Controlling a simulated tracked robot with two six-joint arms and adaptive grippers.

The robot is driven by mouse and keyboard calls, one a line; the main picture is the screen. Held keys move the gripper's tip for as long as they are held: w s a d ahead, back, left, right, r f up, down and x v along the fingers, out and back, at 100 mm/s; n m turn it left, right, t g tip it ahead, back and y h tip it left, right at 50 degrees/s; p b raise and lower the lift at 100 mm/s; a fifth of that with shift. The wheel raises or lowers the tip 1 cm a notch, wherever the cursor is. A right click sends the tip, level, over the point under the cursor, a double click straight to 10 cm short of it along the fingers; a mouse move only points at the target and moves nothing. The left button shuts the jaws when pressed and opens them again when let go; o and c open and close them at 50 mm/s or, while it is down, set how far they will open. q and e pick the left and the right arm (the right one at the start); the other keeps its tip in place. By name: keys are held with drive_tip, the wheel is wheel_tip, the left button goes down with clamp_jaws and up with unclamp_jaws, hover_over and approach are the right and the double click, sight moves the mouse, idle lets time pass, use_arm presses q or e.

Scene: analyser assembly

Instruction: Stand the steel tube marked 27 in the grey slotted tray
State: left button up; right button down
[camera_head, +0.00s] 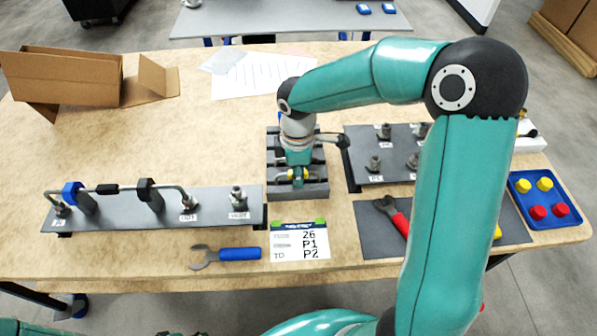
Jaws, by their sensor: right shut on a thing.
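The grey slotted tray (313,190) lies in the middle of the table, partly covered by my right gripper. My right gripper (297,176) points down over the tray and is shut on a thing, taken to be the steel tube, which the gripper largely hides. No number 27 can be read, and I cannot tell whether the tube touches the tray. My left gripper is not in view.
A grey plate (215,205) at left carries a bent tube line with blue and black fittings. Another fitting plate (360,165) stands right of the tray. A card (300,242) reads 26, P1, P2. A blue-handled wrench (238,254), cardboard box (65,80) and blue bin (550,219) lie around.

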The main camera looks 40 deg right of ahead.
drive_tip(key=shift+f, duration=0.35)
drive_tip(key=c, duration=1)
unclamp_jaws()
drive_tip(key=shift+r, duration=0.15)
wheel_tip(320, 180, up, 12)
drive_tip(key=shift+f, duration=0.15)
